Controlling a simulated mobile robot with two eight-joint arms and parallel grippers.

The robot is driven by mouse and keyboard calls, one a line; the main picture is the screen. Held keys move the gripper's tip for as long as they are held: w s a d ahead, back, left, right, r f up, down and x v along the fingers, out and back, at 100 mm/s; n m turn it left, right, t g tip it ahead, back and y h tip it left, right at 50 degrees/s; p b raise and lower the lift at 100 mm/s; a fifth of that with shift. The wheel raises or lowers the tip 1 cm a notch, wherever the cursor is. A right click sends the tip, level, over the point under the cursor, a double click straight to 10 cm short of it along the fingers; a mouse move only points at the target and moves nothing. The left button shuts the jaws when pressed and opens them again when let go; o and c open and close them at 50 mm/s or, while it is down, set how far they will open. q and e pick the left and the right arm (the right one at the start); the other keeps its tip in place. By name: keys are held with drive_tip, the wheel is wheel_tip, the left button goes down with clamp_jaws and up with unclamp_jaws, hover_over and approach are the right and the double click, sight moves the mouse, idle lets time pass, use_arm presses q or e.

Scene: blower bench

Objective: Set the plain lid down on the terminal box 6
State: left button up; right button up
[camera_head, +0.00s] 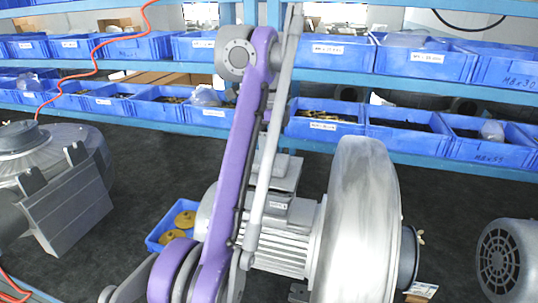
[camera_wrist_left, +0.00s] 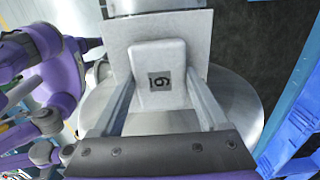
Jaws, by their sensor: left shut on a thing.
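My left gripper (camera_wrist_left: 160,82) is shut on the raised pale block of the plain lid (camera_wrist_left: 119,58). In the head view the grey lid (camera_head: 284,170) shows beside my purple arm, over the terminal box 6 (camera_head: 274,210) on the middle blower's motor. My arm covers part of both, and I cannot tell whether lid and box touch. The fingers are hidden in the head view. My right gripper is not in view.
The middle blower's large silver housing (camera_head: 357,220) stands just right of the box. A blue tray (camera_head: 157,238) with yellow parts lies to the left. Other blowers stand at left (camera_head: 75,205) and right (camera_head: 508,260). Shelves of blue bins (camera_head: 405,138) line the back.

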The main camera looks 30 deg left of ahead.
use_arm(q)
drive_tip(key=shift+f+b, duration=0.4)
drive_tip(key=shift+f, duration=0.5)
idle(1.2)
drive_tip(key=o, duration=1.4)
drive_tip(key=shift+r, duration=0.1)
